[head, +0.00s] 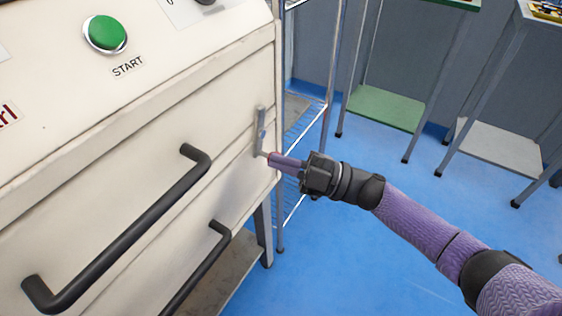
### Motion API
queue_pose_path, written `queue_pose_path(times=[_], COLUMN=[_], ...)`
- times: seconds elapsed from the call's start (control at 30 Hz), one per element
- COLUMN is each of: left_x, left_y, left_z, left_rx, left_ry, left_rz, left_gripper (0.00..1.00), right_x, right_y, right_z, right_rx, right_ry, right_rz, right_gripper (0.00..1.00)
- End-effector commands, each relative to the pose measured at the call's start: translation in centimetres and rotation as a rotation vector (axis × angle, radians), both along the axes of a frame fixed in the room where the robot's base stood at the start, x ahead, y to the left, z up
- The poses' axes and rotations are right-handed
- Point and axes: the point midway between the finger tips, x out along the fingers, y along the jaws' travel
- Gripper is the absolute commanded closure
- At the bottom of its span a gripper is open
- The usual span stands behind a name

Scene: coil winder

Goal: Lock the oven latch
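The oven latch (261,129) is a small grey metal lever near the right edge of the cream machine's front panel. Its longer part stands roughly upright, and its lower end is close to my fingers. My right gripper (274,161) reaches in from the right, with its purple fingers pointing left at the latch's lower end. The fingertips overlap that end in the head view; I cannot tell if they touch or grip it. The fingers show side-on as one shape, so their gap is hidden. My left gripper is out of view.
The cream machine (60,170) carries a green START button (105,34) and two black bar handles, an upper one (130,228) and a lower one (203,268). A metal wire rack (331,65) stands just behind its right side. Tables stand farther back; blue floor (340,260) is open at right.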

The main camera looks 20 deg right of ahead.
Motion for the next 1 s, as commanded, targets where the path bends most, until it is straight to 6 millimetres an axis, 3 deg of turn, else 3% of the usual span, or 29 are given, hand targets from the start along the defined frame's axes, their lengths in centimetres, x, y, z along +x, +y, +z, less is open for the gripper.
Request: queue_pose_path(times=[1.0], left_x=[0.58], left_y=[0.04], left_z=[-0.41], left_rx=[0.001], left_ry=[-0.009], left_rz=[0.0], left_gripper=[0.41], right_x=[0.2], right_y=[-0.26], right_z=[-0.18], right_rx=[-0.087], right_ry=[-0.067], right_rz=[-0.001], right_gripper=[1.0])
